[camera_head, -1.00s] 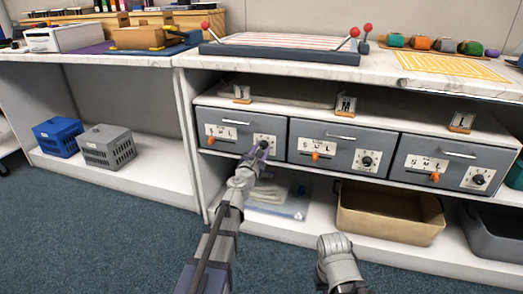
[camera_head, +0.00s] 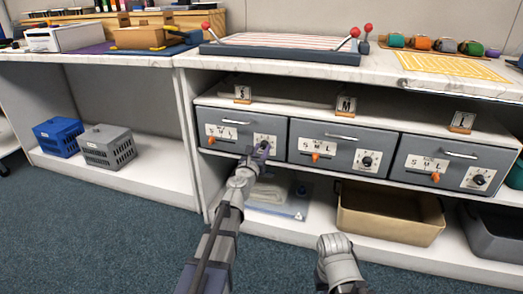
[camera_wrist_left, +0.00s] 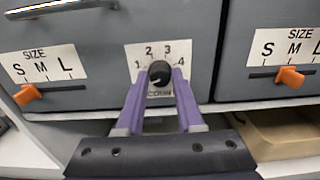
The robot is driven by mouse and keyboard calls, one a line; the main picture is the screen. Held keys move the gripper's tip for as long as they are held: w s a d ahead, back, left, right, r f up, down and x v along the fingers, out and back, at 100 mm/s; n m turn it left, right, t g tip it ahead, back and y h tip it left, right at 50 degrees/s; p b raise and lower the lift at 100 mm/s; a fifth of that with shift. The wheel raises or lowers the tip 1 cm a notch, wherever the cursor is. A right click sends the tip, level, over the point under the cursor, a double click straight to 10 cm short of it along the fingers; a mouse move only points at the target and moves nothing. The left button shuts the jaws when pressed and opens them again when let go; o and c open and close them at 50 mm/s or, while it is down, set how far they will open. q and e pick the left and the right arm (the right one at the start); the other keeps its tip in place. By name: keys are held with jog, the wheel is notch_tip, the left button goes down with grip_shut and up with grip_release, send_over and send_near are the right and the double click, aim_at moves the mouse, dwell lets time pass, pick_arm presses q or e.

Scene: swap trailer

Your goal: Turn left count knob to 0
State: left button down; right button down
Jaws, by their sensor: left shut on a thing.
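The left drawer (camera_head: 222,146) is grey, with a count panel (camera_wrist_left: 133,52) numbered 1 to 4 at its right end. The left count knob (camera_wrist_left: 160,70) is round and black with a pale mark near its left side; its exact setting is hard to read. My left gripper (camera_wrist_left: 160,86) has its purple fingers on both sides of the knob and is shut on it. In the head view my left gripper (camera_head: 260,150) covers most of this knob.
An orange size slider (camera_wrist_left: 27,94) sits left of the knob. The middle drawer (camera_head: 300,143) is just right of my left gripper, with its own orange slider (camera_wrist_left: 290,77). A tan bin (camera_head: 388,228) stands on the shelf below. Carpet in front is clear.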

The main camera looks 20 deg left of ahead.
pick_arm(q)
jog(key=c, duration=0.5)
grip_release()
jog(key=shift+c, duration=0.2)
jog(key=s, duration=0.7)
jog(key=shift+s+a, duration=0.15)
jog(key=shift+s, duration=0.25)
